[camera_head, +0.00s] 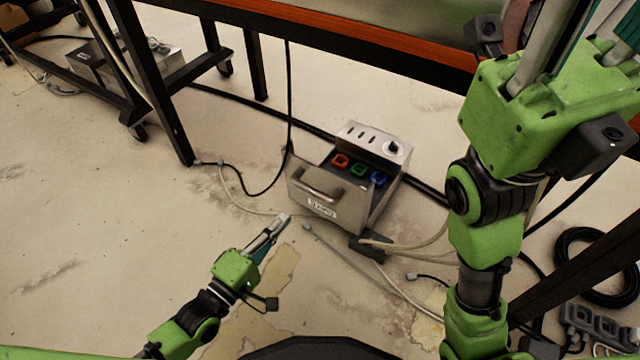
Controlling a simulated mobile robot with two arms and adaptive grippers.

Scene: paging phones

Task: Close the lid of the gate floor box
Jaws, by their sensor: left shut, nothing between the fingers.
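The gate floor box (385,205) is a grey metal box on the floor near the middle. Its lid (345,216), a panel with a bar handle and a small white label, stands open on the near-left side. Red, green and blue sockets show inside, below a panel with a knob. My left gripper (281,220) is shut and empty, low over the floor just left of and nearer than the lid, apart from it. My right gripper (580,45) is raised at the upper right; its fingertips are cut off by the picture edge.
A black-framed table with an orange edge (400,55) stands behind the box. Its leg (155,90) is to the left. Cables (410,243) run around the box. A power strip (597,325) and coiled cable lie at lower right. The left floor is mostly clear.

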